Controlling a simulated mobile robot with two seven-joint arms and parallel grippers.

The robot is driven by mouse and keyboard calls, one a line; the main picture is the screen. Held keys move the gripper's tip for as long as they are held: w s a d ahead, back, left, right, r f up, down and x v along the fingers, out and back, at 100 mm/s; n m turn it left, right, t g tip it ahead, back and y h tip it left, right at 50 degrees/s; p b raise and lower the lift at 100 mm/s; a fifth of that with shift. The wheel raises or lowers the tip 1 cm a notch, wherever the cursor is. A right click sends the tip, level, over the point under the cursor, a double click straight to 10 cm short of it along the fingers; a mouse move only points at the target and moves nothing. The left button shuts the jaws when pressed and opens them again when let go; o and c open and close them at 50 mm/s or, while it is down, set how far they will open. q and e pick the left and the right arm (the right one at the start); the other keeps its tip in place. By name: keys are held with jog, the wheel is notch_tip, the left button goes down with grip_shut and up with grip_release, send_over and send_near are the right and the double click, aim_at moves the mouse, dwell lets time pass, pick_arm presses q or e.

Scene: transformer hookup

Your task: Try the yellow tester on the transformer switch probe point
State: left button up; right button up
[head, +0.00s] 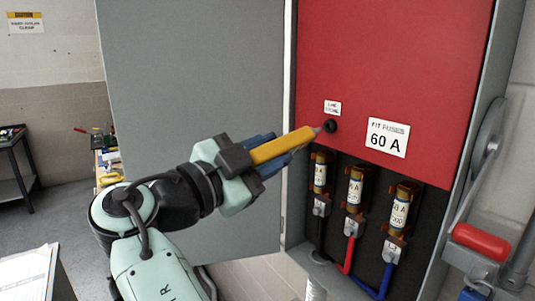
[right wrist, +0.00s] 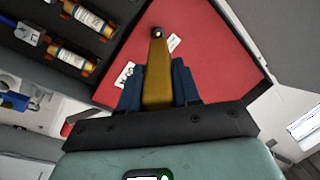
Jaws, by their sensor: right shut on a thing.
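The yellow tester (head: 283,147) is held in my right gripper (head: 272,154), whose blue fingers are shut on its body. In the right wrist view the tester (right wrist: 157,72) points away from the gripper (right wrist: 158,88), with a small bright spot at its tip. The black round probe point (head: 331,126) sits on the red panel (head: 405,60) of the switch box, under a small white label (head: 333,108). The tester's tip is right at the probe point's left side in the head view; I cannot tell whether they touch. My left gripper is not in view.
A "FIT FUSES 60 A" label (head: 388,138) is on the panel. Below are three fuses, including a middle one (head: 355,187), with black, red and blue cables. The grey door (head: 190,80) stands open at left. A lever with a red handle (head: 481,241) is on the right side.

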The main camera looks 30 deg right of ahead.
jog(key=shift+d+b, duration=0.4)
jog(key=shift+d, duration=0.1)
dwell(2.5)
